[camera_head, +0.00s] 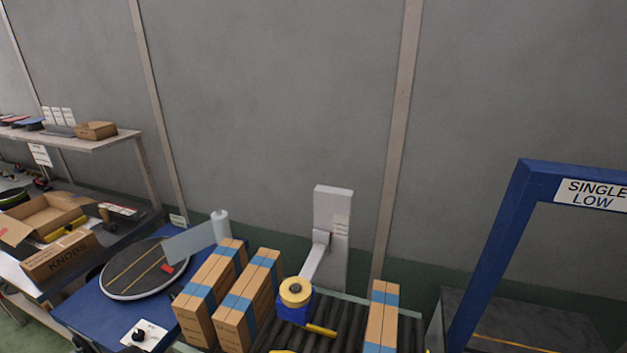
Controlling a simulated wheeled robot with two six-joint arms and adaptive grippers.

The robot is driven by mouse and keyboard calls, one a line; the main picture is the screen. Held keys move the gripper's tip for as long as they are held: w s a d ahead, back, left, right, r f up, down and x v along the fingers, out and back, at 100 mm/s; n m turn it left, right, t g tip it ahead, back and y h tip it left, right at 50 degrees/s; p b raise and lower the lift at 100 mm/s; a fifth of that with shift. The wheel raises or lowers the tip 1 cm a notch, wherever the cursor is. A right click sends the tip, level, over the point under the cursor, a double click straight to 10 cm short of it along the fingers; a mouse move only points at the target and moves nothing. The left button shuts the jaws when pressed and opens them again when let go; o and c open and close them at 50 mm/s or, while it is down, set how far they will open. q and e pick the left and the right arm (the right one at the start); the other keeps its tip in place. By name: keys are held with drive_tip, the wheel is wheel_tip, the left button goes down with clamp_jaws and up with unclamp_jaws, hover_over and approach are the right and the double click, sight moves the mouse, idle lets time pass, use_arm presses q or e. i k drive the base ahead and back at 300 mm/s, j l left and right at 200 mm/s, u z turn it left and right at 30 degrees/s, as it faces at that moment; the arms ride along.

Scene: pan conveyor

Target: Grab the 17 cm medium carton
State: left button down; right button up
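Three tall brown cartons with blue tape bands stand at the bottom of the head view. The left carton (196,322) and the middle carton (231,330) stand side by side, close together. The right carton (375,328) stands apart on the dark roller conveyor (343,318), its lower part cut off by the frame. No size is readable on any of them, so I cannot tell which is the 17 cm medium one. Neither of my grippers is in view.
A blue tape dispenser with a yellow roll (296,292) sits between the middle and right cartons. A round turntable (140,272) is on the blue table at left. A blue frame (492,250) labelled "SINGLE LOW" rises at right. An open box (45,215) lies far left.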

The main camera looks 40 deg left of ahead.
sight(240, 316)
drive_tip(key=u, duration=1.75)
